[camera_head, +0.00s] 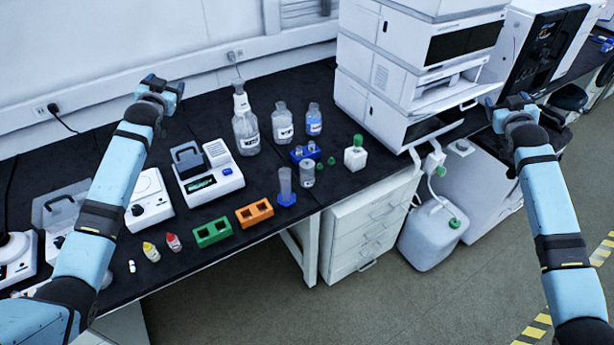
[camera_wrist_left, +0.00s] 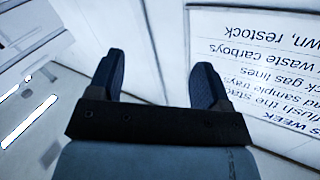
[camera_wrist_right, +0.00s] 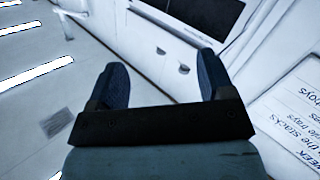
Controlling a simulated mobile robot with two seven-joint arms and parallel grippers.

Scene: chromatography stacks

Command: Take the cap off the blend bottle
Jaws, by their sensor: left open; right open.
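A squat, pale bottle with a green cap (camera_head: 355,154) stands upright on the black bench near its front edge, right of centre; I cannot read its label, so I cannot tell if it is the blend bottle. My left gripper (camera_head: 160,88) is raised at the upper left, far from it; in the left wrist view (camera_wrist_left: 157,72) its fingers are apart with nothing between them. My right gripper (camera_head: 514,104) is raised at the right, also far from the bottle; in the right wrist view (camera_wrist_right: 160,70) its fingers are apart and empty.
Left of the capped bottle are a clear jar (camera_head: 307,175), a blue rack (camera_head: 304,153) and loose green caps. Taller bottles (camera_head: 245,133) stand behind. Orange (camera_head: 254,213) and green (camera_head: 212,232) racks sit at the front edge. A white instrument stack (camera_head: 405,75) rises behind right.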

